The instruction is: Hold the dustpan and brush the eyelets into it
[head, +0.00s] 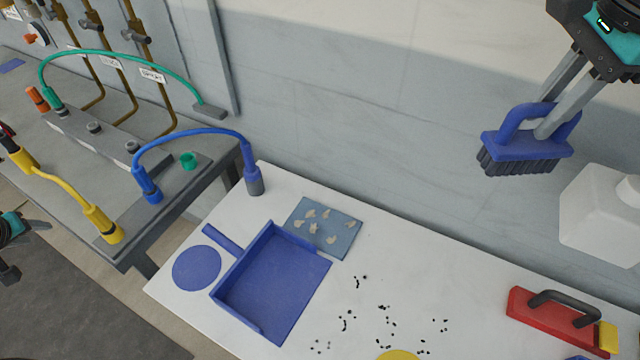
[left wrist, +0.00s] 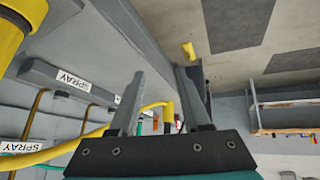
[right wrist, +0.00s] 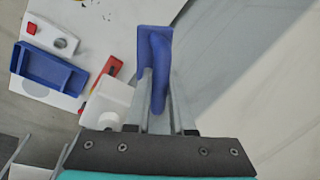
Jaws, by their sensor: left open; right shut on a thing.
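The blue dustpan (head: 275,285) lies on the white table, its handle (head: 220,238) toward the upper left. Several groups of small black eyelets (head: 385,320) are scattered on the table to the right of the dustpan. My right gripper (head: 548,125) is shut on the handle of the blue brush (head: 525,145) and holds it high above the table, dark bristles down. The brush also shows between the fingers in the right wrist view (right wrist: 155,65). My left gripper (head: 8,275) is at the far left edge of the head view, partly cut off; its fingers are apart and empty in the left wrist view (left wrist: 160,105).
A blue-grey mat (head: 345,238) with pale scraps lies behind the dustpan. A red tool with a black handle (head: 550,318) and a white jug (head: 600,215) are at the right. A grey bench (head: 75,170) with colored hoses stands at the left. A blue disc (head: 197,268) lies beside the dustpan.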

